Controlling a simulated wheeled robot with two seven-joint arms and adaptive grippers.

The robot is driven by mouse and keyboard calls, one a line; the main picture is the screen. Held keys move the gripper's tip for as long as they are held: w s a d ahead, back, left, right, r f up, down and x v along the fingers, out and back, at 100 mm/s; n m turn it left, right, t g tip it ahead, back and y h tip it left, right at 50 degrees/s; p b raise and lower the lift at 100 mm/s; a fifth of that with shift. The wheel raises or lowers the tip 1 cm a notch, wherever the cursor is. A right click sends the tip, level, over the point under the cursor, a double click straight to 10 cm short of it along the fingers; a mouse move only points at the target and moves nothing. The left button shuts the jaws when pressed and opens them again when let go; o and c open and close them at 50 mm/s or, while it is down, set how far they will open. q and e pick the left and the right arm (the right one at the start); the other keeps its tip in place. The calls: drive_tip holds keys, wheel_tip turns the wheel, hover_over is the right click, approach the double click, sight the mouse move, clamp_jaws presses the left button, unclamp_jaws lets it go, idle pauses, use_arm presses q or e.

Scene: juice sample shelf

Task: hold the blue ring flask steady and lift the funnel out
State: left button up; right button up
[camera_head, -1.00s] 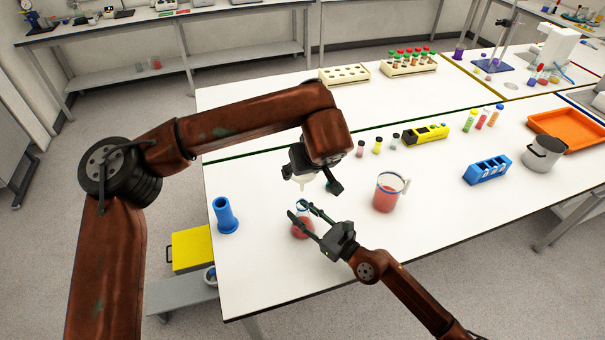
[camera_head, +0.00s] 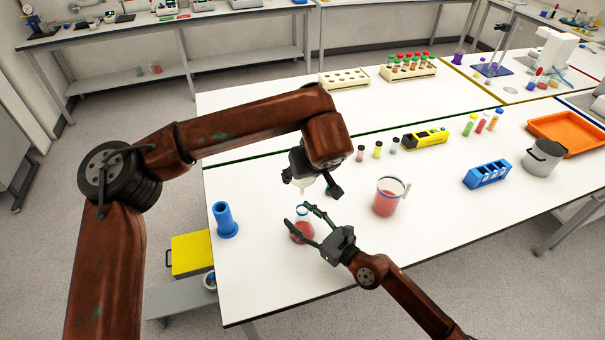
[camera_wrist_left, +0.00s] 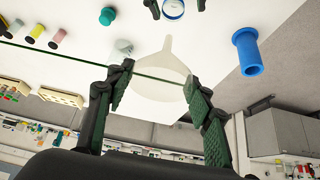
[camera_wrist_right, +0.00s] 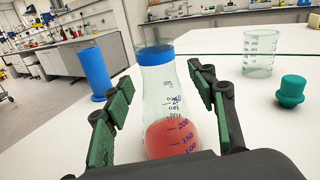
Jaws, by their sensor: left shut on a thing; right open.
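The blue ring flask (camera_head: 302,231) stands upright on the white table with red liquid in its lower part. In the right wrist view the flask (camera_wrist_right: 160,95) shows its blue neck ring and volume marks. My right gripper (camera_head: 297,214) is open, with one finger on each side of the flask and visible gaps. My left gripper (camera_head: 312,183) is shut on the pale funnel (camera_head: 304,186) and holds it above the table, clear of the flask. In the left wrist view the funnel (camera_wrist_left: 163,76) sits between the fingers, and the flask's mouth (camera_wrist_left: 173,8) shows beyond its stem.
A blue cylinder (camera_head: 226,220) stands left of the flask, and a red-filled jug (camera_head: 387,197) stands to its right. A clear beaker (camera_wrist_right: 260,52) and a teal stopper (camera_wrist_right: 291,90) show in the right wrist view. The table front right of the jug is clear.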

drive_tip(key=v, duration=1.2)
